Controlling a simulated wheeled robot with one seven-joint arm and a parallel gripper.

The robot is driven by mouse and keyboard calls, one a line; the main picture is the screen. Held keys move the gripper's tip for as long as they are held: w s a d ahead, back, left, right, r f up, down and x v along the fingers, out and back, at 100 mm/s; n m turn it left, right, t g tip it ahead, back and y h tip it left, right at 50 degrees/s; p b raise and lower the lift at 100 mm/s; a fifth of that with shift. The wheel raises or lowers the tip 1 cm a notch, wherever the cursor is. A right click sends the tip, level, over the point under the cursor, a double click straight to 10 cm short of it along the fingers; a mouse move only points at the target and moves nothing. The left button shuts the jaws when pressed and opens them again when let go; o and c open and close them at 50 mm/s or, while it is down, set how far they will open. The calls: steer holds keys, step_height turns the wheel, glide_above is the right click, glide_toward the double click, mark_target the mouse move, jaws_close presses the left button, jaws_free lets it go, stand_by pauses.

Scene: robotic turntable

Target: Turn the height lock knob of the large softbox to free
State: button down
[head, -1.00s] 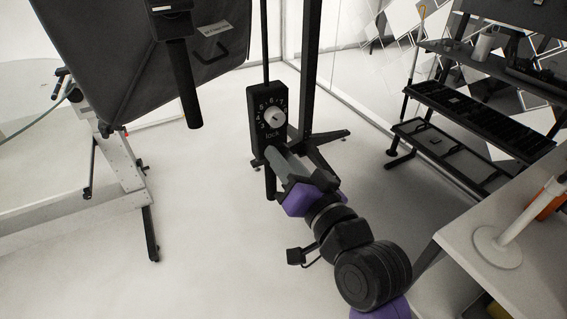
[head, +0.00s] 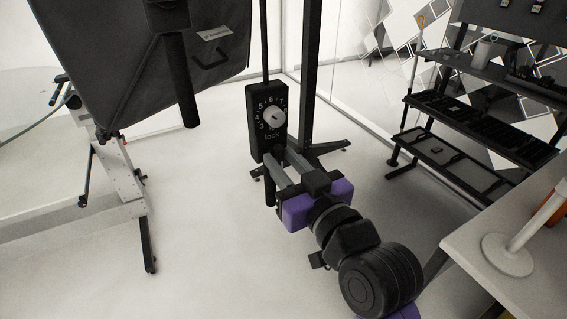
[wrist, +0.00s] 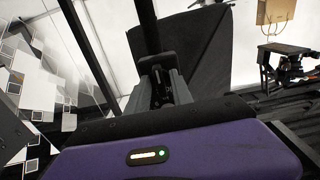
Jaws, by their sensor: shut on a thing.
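The large softbox (head: 150,65) is a big dark panel at the upper left of the head view. A black control box (head: 255,140) stands on a thin pole in the middle, with a numbered white dial (head: 272,118) and the word "lock" below it. My gripper (head: 280,156) reaches the lower front of this box, just under that word. Its two grey fingers are shut on the height lock knob, which they hide in the head view. The wrist view shows the fingers (wrist: 160,78) close around a dark part; the knob's marking cannot be read.
A black upright post (head: 310,75) with floor feet stands just right of the box. A black shelf rack (head: 455,110) is at the right and a white table (head: 500,250) at the lower right. A white frame (head: 118,170) stands at the left. The floor between is clear.

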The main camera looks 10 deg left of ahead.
stand_by(0.4)
steer(key=c, duration=1.5)
jaws_free()
steer(key=shift+o, duration=0.2)
steer(key=shift+s, duration=0.1)
steer(key=v, duration=0.7)
steer(key=shift+s+d+b, duration=0.25)
steer(key=shift+b, duration=0.15)
